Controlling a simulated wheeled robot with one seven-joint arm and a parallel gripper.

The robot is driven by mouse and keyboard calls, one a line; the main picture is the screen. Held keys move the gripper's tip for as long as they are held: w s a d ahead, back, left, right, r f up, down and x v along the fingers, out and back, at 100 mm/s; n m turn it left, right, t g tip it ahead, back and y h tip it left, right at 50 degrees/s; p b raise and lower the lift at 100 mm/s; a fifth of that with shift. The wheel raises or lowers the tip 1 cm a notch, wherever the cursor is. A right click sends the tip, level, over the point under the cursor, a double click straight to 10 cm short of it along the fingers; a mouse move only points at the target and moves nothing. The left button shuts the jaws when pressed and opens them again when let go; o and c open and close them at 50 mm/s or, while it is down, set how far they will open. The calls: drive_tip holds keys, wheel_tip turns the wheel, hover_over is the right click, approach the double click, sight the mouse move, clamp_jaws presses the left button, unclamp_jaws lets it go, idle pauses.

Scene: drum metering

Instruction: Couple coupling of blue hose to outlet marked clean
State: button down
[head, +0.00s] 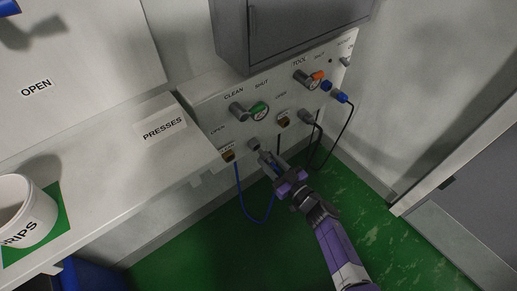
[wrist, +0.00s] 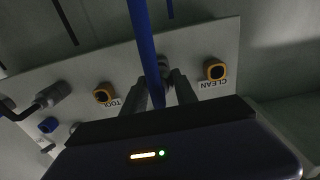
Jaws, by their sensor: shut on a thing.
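The outlet marked CLEAN (head: 228,155) is a brass-coloured fitting low on the wall panel. In the wrist view this outlet (wrist: 215,70) faces me with an open dark middle and nothing on it. My gripper (head: 265,157) is at the panel front, to the right of that outlet; in the wrist view its fingers (wrist: 160,88) are shut on the blue hose's end. The blue hose (head: 245,212) hangs in a loop below the panel and crosses the wrist view (wrist: 144,35). The coupling is mostly hidden by the fingers. A grey fitting (head: 253,144) is close beyond the fingertips.
The TOOL outlet (head: 284,118) is to the right, with dark hoses (head: 318,135) beside it. Above are a green-handled valve (head: 259,110) and an orange-handled valve (head: 317,76). A grey cabinet (head: 285,30) overhangs the panel.

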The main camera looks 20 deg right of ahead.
sight(271, 163)
drive_tip(key=shift+p+v, duration=0.65)
drive_tip(key=shift+v, duration=0.55)
drive_tip(key=shift+s, duration=0.1)
drive_tip(key=shift+p+v, duration=1.05)
drive_tip(key=shift+v, duration=0.9)
drive_tip(key=shift+a, duration=0.1)
